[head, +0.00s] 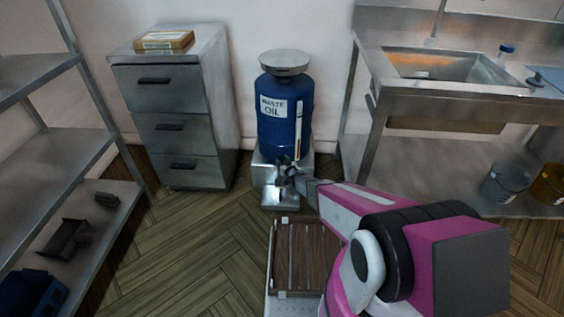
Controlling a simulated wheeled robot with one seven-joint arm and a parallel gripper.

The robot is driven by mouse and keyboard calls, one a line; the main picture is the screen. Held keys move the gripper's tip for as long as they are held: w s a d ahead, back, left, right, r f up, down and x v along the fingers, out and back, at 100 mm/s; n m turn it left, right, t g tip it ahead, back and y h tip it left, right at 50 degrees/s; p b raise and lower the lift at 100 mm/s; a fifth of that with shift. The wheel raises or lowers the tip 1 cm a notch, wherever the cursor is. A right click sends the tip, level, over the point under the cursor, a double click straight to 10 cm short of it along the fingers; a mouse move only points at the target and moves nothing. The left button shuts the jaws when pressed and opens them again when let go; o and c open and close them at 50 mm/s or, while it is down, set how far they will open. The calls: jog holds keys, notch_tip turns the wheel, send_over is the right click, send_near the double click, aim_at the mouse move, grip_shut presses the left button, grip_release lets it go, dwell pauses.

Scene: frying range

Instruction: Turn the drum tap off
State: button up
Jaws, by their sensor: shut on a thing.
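The waste oil drum (271,130) is blue with a white label, a grey lid and a pale level strip on its front right. It stands upright on a low grey stand. My pink and grey arm reaches from the lower right to the drum's lower front. My gripper (287,172) is shut on the drum tap there. The tap is small and dark and mostly hidden behind my gripper, so I cannot tell how its handle is turned. A small metal tray (280,199) sits on the floor below the tap.
A grey drawer cabinet (177,145) with a yellow box (164,41) stands left of the drum. Metal shelves (60,165) run along the left. A steel sink bench (455,104) with buckets beneath is on the right. Wooden floor at left front is clear.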

jog(key=shift+m+t+h, duration=0.8)
jog(key=shift+m+h, duration=0.5)
jog(key=shift+h, duration=0.9)
jog(key=o, duration=0.6)
jog(key=shift+o, duration=0.2)
